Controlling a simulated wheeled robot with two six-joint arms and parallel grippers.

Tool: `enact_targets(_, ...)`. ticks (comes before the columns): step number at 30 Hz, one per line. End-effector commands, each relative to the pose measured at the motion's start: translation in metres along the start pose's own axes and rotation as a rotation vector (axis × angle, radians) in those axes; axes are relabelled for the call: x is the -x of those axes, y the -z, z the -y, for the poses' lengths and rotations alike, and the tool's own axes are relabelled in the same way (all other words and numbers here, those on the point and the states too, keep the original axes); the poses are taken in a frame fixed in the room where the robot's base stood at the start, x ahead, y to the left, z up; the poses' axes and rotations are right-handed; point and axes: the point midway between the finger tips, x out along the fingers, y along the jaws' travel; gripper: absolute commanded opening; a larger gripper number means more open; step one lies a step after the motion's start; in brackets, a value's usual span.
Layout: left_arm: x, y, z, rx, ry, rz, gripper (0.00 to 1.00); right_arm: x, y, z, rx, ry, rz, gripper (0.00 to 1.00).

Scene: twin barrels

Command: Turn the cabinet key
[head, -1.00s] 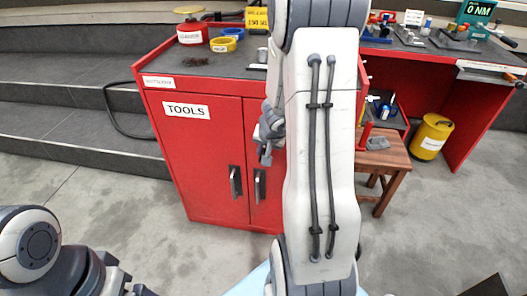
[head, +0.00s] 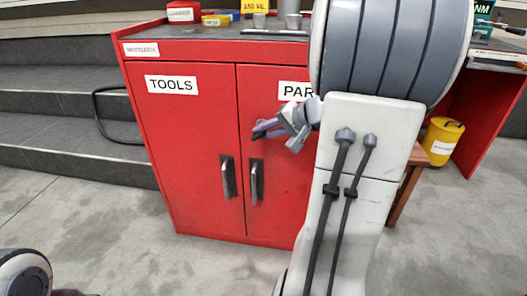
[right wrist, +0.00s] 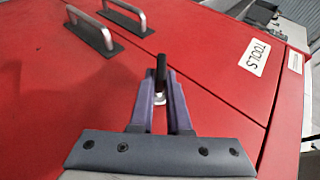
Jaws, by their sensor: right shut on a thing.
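The red cabinet (head: 198,185) has a left door labelled TOOLS and a right door whose label is partly covered by my right arm. My right gripper (head: 258,131) is at the upper part of the doors, near the seam between them. In the right wrist view, my right gripper (right wrist: 160,88) is shut on the key (right wrist: 160,70), a small piece with a black end and a silvery part between the fingertips. The key and any keyhole are not discernible in the head view. My left gripper is out of view.
Two door handles (head: 229,177) (head: 257,181) sit below the gripper. Containers, including a yellow one (head: 215,20), stand on the cabinet top. Dark steps (head: 70,110) lie to the left. A yellow drum (head: 441,141) stands at right. The floor in front is clear.

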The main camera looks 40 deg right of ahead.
Motion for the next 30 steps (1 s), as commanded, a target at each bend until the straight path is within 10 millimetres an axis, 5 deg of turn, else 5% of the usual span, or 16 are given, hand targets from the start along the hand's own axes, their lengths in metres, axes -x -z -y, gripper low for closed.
enact_targets(1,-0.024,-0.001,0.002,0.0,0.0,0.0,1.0,-0.006,-0.001,-0.012,-0.017,0.039,-0.008,0.0)
enact_targets(3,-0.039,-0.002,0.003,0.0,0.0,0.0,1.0,-0.006,-0.001,-0.013,-0.042,0.1,-0.007,0.0)
enact_targets(12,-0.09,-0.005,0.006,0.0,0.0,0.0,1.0,-0.006,-0.001,-0.016,-0.146,0.348,-0.004,0.0)
enact_targets(30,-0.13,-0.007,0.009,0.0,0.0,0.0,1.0,-0.005,-0.001,-0.013,-0.253,0.606,-0.002,0.0)
